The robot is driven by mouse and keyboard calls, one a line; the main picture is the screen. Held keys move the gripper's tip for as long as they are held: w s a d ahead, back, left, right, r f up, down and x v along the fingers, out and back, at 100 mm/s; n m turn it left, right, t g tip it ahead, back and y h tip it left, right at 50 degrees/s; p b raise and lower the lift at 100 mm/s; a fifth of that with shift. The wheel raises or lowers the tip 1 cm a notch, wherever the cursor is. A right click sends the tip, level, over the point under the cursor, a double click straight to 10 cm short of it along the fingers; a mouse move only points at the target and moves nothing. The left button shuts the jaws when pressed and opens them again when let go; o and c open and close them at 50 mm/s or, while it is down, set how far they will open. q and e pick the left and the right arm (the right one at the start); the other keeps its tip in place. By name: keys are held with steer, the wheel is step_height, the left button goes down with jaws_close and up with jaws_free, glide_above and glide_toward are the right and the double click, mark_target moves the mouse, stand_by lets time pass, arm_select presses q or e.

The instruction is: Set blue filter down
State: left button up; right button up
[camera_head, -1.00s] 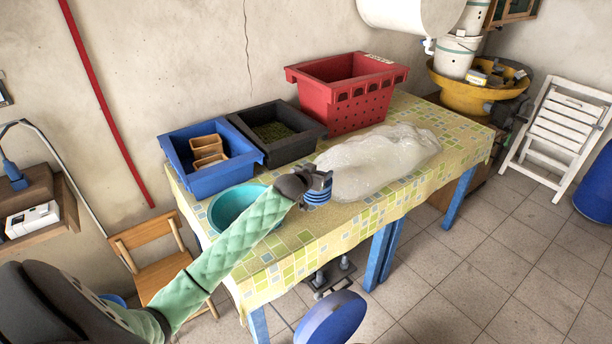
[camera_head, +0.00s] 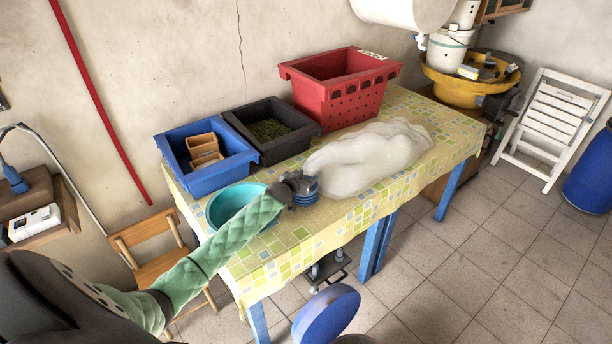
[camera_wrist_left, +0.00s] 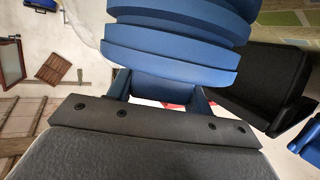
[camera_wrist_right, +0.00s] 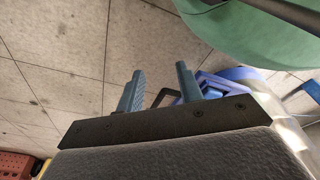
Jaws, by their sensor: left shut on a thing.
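The blue filter (camera_head: 306,193) is a stack of ribbed blue discs. My left gripper (camera_head: 296,184) is shut on it, at the table between the teal bowl and the clear plastic bag. In the head view the filter is low over the patterned tablecloth; I cannot tell whether its underside touches. In the left wrist view the filter (camera_wrist_left: 175,40) fills the top middle, between the fingers. My right gripper shows only in the right wrist view (camera_wrist_right: 160,90), with its two fingers apart and nothing between them, over the tiled floor.
On the table (camera_head: 290,250) stand a teal bowl (camera_head: 222,212), a blue crate (camera_head: 200,182) with small tan boxes, a black crate (camera_head: 290,150), a red crate (camera_head: 335,105) and a bulky clear plastic bag (camera_head: 370,160). Bare tablecloth lies along the front edge.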

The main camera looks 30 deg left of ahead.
arm_select(q)
steer(key=shift+f, duration=0.15)
steer(key=o, duration=1.3)
steer(key=shift+s, duration=0.1)
